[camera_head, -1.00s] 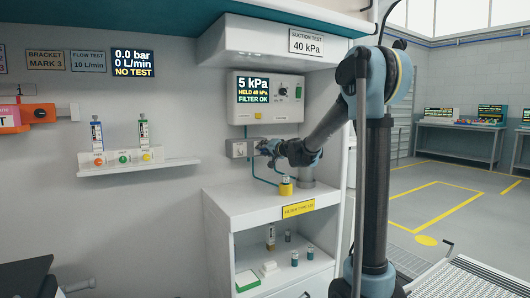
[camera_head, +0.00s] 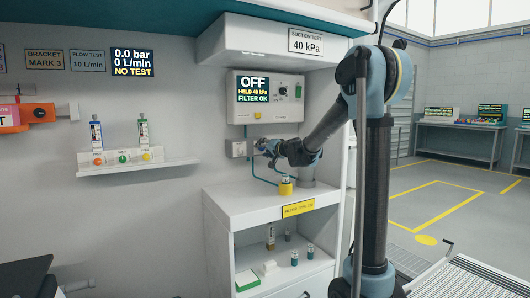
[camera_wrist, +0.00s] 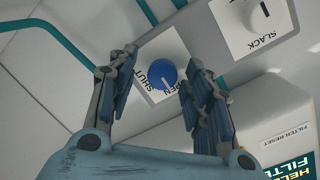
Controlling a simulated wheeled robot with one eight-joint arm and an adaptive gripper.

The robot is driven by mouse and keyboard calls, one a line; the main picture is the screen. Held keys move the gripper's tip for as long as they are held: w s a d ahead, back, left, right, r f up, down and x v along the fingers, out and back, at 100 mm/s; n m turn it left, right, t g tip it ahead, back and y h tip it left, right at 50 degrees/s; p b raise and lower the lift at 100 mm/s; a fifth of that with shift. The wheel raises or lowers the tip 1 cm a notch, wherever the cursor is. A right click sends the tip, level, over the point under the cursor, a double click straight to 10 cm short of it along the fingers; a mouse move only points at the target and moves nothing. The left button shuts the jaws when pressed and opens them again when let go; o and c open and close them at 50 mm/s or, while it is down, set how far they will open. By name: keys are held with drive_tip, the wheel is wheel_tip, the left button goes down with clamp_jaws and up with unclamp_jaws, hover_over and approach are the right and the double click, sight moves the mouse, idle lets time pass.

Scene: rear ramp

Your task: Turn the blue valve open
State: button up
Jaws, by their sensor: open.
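The blue valve (camera_wrist: 162,74) is a round knob on a pale plate with the words SHUT and OPEN beside it, seen in the wrist view. I cannot make out which way its mark points. My gripper (camera_wrist: 160,84) is open, one finger on either side of the knob in the picture; I cannot tell whether they touch it. In the head view my gripper (camera_head: 267,147) is at the small grey wall plate (camera_head: 238,149), and it hides the knob there.
A white SLACK knob (camera_wrist: 250,14) is close by in the wrist view. Above the plate, a wall unit's display (camera_head: 254,89) reads OFF, HELD 40 kPa, FILTER OK. Below are blue tubing and a yellow-based canister (camera_head: 286,187) on a white counter (camera_head: 240,202).

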drive_tip(key=v, duration=1.2)
drive_tip(key=shift+d, duration=0.1)
drive_tip(key=s+d+f+n+g+h, duration=0.1)
drive_tip(key=s+d+f+g+h, duration=0.2)
drive_tip(key=s+d+f, duration=0.4)
drive_tip(key=s+d+f+n+g+h, duration=0.1)
drive_tip(key=s+d+f+g+h, duration=0.2)
drive_tip(key=s+d+f, duration=0.4)
drive_tip(key=s+d+f+g+h, duration=0.3)
drive_tip(key=s+f, duration=1.2)
drive_tip(key=s, duration=1.4)
drive_tip(key=d+g, duration=0.2)
drive_tip(key=d, duration=0.2)
drive_tip(key=shift+f+n+g, duration=0.3)
drive_tip(key=shift+f+n, duration=0.1)
drive_tip(key=shift+s+d, duration=0.1)
